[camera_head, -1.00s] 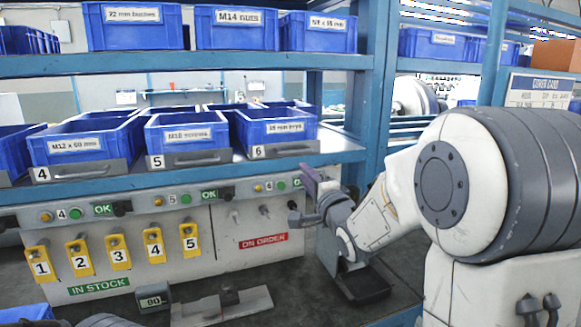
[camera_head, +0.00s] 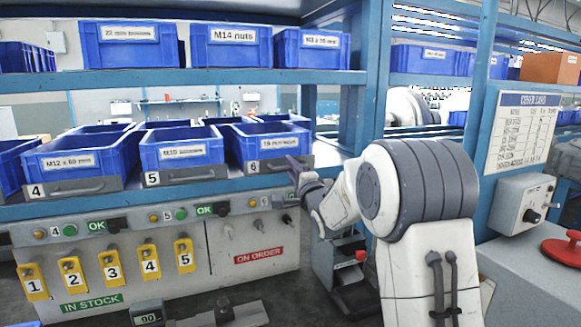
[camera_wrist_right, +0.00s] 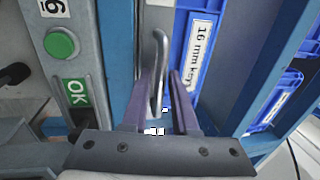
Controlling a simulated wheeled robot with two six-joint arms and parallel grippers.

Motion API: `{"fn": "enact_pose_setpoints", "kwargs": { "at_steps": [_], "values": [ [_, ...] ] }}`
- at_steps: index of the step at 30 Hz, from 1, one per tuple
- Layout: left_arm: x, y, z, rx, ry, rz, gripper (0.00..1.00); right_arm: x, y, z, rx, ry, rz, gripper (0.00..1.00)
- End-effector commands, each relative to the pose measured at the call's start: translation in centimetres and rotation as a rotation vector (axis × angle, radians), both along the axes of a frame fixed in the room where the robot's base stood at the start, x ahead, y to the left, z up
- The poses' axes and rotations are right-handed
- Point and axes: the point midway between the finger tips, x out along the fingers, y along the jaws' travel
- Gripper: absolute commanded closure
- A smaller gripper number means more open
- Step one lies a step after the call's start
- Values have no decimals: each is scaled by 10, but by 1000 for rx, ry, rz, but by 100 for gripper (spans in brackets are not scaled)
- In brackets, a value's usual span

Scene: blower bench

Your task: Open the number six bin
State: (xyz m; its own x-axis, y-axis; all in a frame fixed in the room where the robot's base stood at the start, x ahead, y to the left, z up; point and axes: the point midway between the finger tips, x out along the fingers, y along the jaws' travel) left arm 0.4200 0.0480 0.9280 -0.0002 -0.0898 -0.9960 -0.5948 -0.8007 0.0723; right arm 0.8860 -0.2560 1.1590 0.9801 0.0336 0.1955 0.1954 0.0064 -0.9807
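The number six bin (camera_head: 238,152) is a blue bin on the bench shelf, with a grey front marked 6 and a bar handle (camera_head: 272,167). It looks closed, level with its neighbours. My right gripper (camera_head: 294,166) is at the right end of this front. In the right wrist view, the purple fingers of the right gripper (camera_wrist_right: 160,85) stand apart on either side of the metal handle (camera_wrist_right: 158,60), with gaps showing. The bin's label there reads 16 mm keys (camera_wrist_right: 200,45). My left gripper is not in view.
Bins 4 (camera_head: 75,160) and 5 (camera_head: 182,150) stand to the left. Below them is a panel with lamps, green buttons and yellow number tags (camera_head: 110,265). A blue post (camera_head: 372,90) rises right of bin 6. A green button (camera_wrist_right: 61,43) is close to the gripper.

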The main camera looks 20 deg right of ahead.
Motion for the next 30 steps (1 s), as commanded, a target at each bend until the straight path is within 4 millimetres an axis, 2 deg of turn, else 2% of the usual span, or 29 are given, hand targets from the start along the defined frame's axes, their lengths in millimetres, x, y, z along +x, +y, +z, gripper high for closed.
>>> {"fn": "enact_pose_setpoints", "kwargs": {
  "at_steps": [4,5,6,7,30],
  "values": [
    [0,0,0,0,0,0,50,0,0,0,0,0,0,73],
    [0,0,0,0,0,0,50,0,0,0,0,0,0,77],
    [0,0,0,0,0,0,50,0,0,0,0,0,0,92],
    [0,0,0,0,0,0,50,0,0,0,0,0,0,100],
    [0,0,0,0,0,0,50,0,0,-1,0,2,0,100]
  ]
}}
